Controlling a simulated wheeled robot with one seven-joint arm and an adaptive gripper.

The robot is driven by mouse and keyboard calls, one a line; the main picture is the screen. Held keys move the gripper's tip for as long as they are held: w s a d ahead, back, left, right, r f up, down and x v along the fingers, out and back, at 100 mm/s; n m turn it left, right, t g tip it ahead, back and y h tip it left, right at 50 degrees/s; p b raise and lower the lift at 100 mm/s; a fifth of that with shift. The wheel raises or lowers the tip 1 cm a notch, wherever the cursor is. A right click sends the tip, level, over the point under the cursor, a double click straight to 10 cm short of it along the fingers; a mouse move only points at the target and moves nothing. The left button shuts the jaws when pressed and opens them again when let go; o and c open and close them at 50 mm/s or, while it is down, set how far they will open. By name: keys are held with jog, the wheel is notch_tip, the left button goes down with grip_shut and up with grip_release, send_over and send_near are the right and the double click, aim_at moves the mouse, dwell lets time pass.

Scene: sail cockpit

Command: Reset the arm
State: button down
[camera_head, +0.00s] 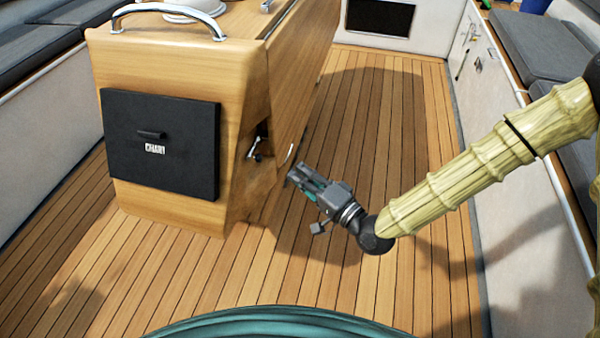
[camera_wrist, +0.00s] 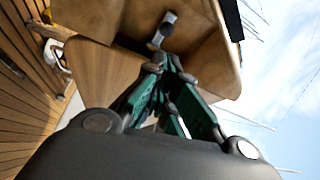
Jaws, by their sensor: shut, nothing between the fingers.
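My gripper (camera_head: 296,174) is at the end of my bamboo-patterned arm, which reaches in from the right in the head view. It points up and left toward the right side of the wooden cabinet (camera_head: 190,214). In the wrist view my gripper (camera_wrist: 168,60) has its green fingers drawn together at the tips, with nothing between them. The cabinet's wood (camera_wrist: 195,70) and a metal fitting (camera_wrist: 162,30) lie just beyond the fingertips. I cannot tell from these views how close the tips are to them.
A black panel marked CHART (camera_head: 160,145) is on the cabinet's front, and a metal rail (camera_head: 165,12) runs along its top. Grey-cushioned benches line the left (camera_head: 40,55) and right (camera_head: 540,50) sides. The plank floor (camera_head: 385,130) is clear behind and around my gripper.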

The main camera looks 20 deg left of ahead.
jog(key=s+d+f+g+h, duration=0.1)
jog(key=s+d+f+h, duration=0.25)
jog(key=d+f, duration=0.35)
jog(key=s+d+f+n+g+h, duration=0.1)
jog(key=s+d+f+g+h, duration=0.25)
jog(key=f, duration=0.65)
jog(key=s+d+f+t+h, duration=0.1)
jog(key=s+d+f+h, duration=0.25)
jog(key=d+f, duration=0.45)
jog(key=s+d+f+n+g+h, duration=0.1)
jog(key=s+d+f+g+h, duration=0.3)
jog(key=s+d, duration=0.5)
jog(key=s+d+f+h, duration=0.1)
jog(key=s+d, duration=0.2)
jog(key=d, duration=0.3)
jog(key=s+d+h, duration=0.1)
jog(key=s+d, duration=0.3)
jog(key=d, duration=0.2)
notch_tip(320, 180, up, 18)
jog(key=p, duration=1.8)
jog(key=shift+w+f+n+g+p, duration=0.15)
jog(key=shift+w+n+g+p, duration=0.1)
jog(key=shift+n+g+p, duration=0.15)
